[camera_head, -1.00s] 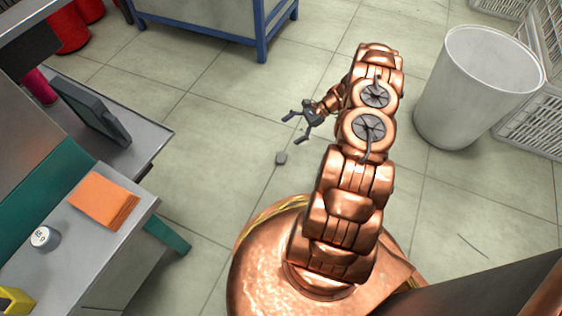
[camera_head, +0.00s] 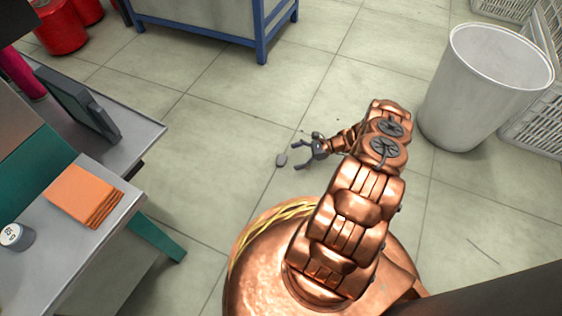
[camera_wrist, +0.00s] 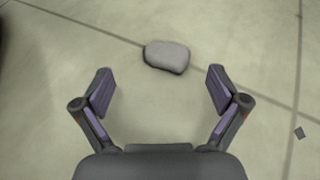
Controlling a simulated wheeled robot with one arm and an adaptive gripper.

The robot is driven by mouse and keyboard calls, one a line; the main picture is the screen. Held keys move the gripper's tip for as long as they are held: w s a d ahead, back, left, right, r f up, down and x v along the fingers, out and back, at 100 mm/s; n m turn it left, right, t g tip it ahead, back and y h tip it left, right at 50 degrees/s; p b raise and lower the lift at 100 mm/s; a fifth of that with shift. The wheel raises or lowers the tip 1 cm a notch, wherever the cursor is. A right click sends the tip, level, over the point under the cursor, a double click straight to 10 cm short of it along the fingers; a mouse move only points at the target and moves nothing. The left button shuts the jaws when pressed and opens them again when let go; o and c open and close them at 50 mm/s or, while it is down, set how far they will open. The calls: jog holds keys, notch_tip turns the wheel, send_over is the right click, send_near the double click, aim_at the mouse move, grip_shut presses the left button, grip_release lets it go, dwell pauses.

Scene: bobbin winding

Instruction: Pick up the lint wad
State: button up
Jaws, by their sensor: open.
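The lint wad is a small grey rounded lump (camera_head: 282,160) on the tiled floor in the head view. In the wrist view the lint wad (camera_wrist: 167,57) lies just beyond the fingertips, roughly centred between them and apart from both. My gripper (camera_head: 297,157) is low over the floor, right beside the wad on its right, with its fingers pointing towards it. In the wrist view my gripper (camera_wrist: 161,82) is open with nothing between its fingers.
A white bin (camera_head: 478,90) stands at the right, near white crates (camera_head: 545,125). A workbench (camera_head: 85,255) with orange cloths (camera_head: 85,195) is on the left. A blue-legged table (camera_head: 262,30) stands at the back. The floor around the wad is clear apart from small specks.

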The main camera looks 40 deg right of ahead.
aim_at(282, 159)
jog(key=shift+w+d+b+x, duration=0.1)
jog(key=shift+b+x, duration=0.5)
jog(key=shift+x, duration=0.1)
jog(key=shift+w+d+b+x, duration=0.1)
jog(key=shift+w+b+x, duration=0.05)
jog(key=shift+b+x, duration=0.85)
jog(key=shift+x, duration=0.95)
jog(key=c, duration=0.9)
jog(key=shift+r, duration=0.1)
jog(key=shift+r+p, duration=0.6)
jog(key=shift+r, duration=0.05)
notch_tip(282, 159, up, 3)
jog(key=shift+f+p, duration=0.15)
jog(key=shift+p, duration=0.9)
jog(key=s+a+p, duration=0.2)
jog(key=s, duration=0.2)
jog(key=s+a+p, duration=0.2)
jog(key=s+a, duration=0.1)
jog(key=s, duration=0.2)
jog(key=s+a+r+p, duration=0.1)
jog(key=s+a+p, duration=0.1)
jog(key=s, duration=0.3)
jog(key=shift+a, duration=0.45)
